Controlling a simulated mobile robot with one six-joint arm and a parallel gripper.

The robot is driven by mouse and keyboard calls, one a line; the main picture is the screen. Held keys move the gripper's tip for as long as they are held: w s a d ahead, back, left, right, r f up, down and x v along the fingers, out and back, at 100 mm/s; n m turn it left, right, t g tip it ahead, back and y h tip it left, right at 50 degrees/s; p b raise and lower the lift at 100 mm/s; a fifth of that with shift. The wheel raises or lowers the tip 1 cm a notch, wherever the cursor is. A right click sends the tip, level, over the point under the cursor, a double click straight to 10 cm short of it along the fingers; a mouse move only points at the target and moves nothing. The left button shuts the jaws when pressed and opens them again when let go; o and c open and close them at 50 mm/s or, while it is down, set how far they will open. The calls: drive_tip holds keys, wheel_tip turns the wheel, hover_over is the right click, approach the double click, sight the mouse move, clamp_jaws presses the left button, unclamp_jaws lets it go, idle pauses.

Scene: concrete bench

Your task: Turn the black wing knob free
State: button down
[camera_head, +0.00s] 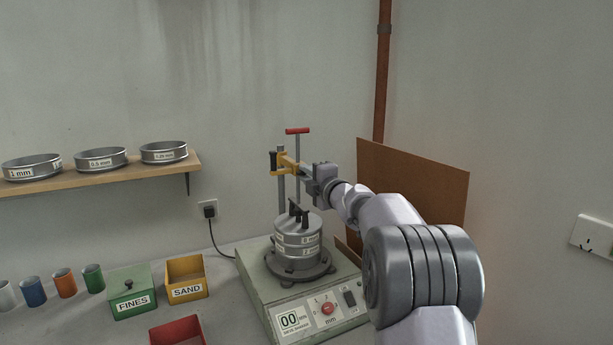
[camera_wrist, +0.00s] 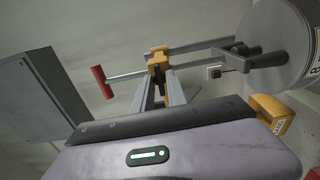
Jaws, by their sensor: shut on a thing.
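A black wing knob (camera_head: 299,213) stands on top of the round grey sieve stack (camera_head: 298,240); it also shows at the upper right of the wrist view (camera_wrist: 264,60), beside the stack's lid (camera_wrist: 280,40). My gripper (camera_head: 300,168) is above the stack, reaching in from the right, apart from this knob. In the wrist view its fingers (camera_wrist: 160,78) close on a yellow block (camera_wrist: 157,61) by the upright posts. A small black grip (camera_head: 273,161) shows at the yellow block's left end in the head view. The exact contact between fingers and block is partly hidden.
A red T-handle (camera_head: 297,131) tops the rod above my gripper. The stack stands on a green shaker base (camera_head: 258,290). A brown board (camera_head: 425,185) stands behind my arm. Bins for fines (camera_head: 133,300) and sand (camera_head: 187,291) are at left, below a shelf of sieves (camera_head: 100,179).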

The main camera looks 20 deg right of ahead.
drive_tip(key=c, duration=1.3)
unclamp_jaws()
drive_tip(key=shift+c, duration=0.2)
drive_tip(key=s+p, duration=0.1)
drive_tip(key=s, duration=1.6)
drive_tip(key=shift+s+d, duration=0.25)
